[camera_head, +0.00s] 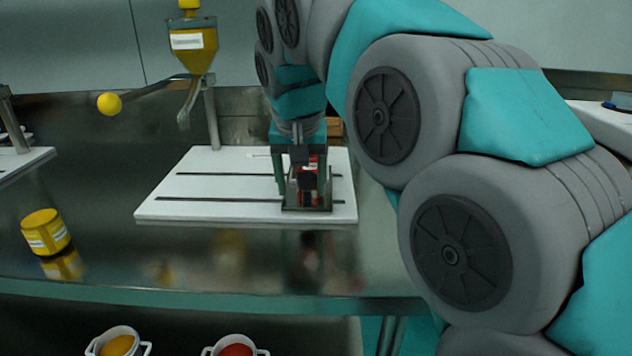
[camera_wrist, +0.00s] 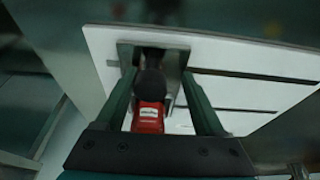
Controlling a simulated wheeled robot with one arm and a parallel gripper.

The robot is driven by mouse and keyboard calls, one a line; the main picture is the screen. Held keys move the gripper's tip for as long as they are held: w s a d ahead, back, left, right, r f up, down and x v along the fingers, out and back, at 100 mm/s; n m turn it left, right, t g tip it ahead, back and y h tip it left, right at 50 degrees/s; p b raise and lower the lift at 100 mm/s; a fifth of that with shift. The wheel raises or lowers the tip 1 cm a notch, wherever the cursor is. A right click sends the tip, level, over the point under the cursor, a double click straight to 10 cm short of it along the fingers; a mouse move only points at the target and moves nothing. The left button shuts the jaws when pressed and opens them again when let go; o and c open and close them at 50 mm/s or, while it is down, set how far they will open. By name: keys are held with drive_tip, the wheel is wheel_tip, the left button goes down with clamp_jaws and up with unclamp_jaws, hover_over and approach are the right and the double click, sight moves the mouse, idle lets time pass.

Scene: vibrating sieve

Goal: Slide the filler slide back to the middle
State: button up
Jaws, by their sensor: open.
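The filler slide, a grey metal carriage (camera_head: 322,206) with a red part (camera_head: 310,164) and a black knob, sits at the right end of the slotted white base (camera_head: 165,207). The wrist view also shows its grey plate (camera_wrist: 178,48), the red part (camera_wrist: 148,118) and the dark knob (camera_wrist: 151,84). My gripper (camera_head: 300,190) points down at the slide. Its two green fingers stand on either side of the red part and knob in the wrist view (camera_wrist: 155,75). They are open; whether either finger touches the slide cannot be told. My gripper partly hides the slide in the head view.
A yellow hopper (camera_head: 195,58) with a spout stands on a pole behind the base, with a yellow ball knob (camera_head: 109,104) on a lever at its left. A yellow jar (camera_head: 46,232) is on the dark table at left. The base's slots run free left of the slide.

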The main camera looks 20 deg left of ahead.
drive_tip(key=shift+s+a+p, duration=0.3)
drive_tip(key=shift+s+a, duration=0.1)
drive_tip(key=shift+a, duration=1.3)
drive_tip(key=shift+s+a+p, duration=0.25)
drive_tip(key=shift+s+a, duration=0.2)
drive_tip(key=shift+a, duration=1.25)
drive_tip(key=shift+s+a+p, duration=0.3)
drive_tip(key=shift+s+a, duration=0.1)
drive_tip(key=shift+a, duration=1.3)
drive_tip(key=o, duration=0.5)
drive_tip(key=shift+r, duration=0.1)
